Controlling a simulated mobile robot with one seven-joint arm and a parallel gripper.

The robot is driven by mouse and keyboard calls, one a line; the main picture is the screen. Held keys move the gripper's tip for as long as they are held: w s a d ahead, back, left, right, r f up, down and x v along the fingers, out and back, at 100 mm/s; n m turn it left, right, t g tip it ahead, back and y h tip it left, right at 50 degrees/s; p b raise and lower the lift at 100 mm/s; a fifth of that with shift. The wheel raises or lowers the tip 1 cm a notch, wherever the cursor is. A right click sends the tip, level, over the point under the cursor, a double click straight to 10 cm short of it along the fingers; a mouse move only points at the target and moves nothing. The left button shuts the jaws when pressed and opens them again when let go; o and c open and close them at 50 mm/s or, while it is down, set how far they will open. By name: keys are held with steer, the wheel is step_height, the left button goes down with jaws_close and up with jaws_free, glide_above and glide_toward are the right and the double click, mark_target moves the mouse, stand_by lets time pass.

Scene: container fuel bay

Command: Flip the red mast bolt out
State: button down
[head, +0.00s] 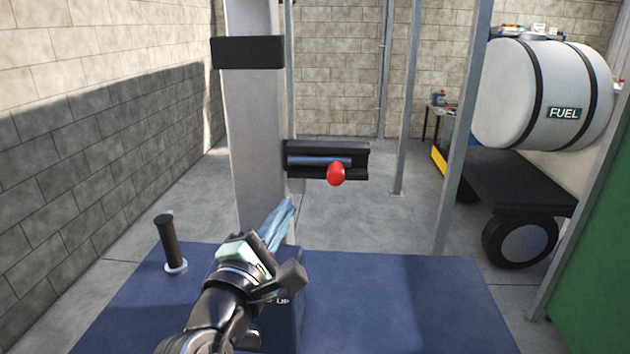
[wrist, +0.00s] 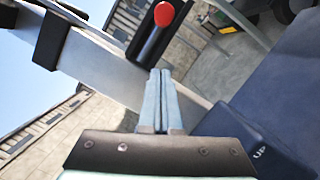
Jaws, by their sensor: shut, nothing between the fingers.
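The red mast bolt shows in the head view as a red knob (head: 336,174) on a metallic rod (head: 318,161). The rod lies level in a black bracket (head: 326,147) on the right side of the pale upright mast (head: 258,120). In the wrist view the red knob (wrist: 164,14) is near the top, with its dark holder below it. My gripper (head: 288,206) is below and left of the knob in the head view, in front of the mast's lower part. Its pale blue fingers (wrist: 161,72) are together and empty, apart from the knob.
A blue deck (head: 400,300) spans the foreground, with a dark upright handle (head: 169,243) at left. A black plate (head: 247,52) sits higher on the mast. Grey posts (head: 463,120) and a white fuel tank (head: 540,95) on a wheeled trailer stand at right. Space around the knob looks clear.

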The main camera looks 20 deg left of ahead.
steer(key=w+d+r+p, duration=0.2)
steer(key=w+d+p, duration=0.1)
steer(key=w, duration=0.2)
steer(key=shift+p, duration=0.4)
steer(key=shift+d+r, duration=0.15)
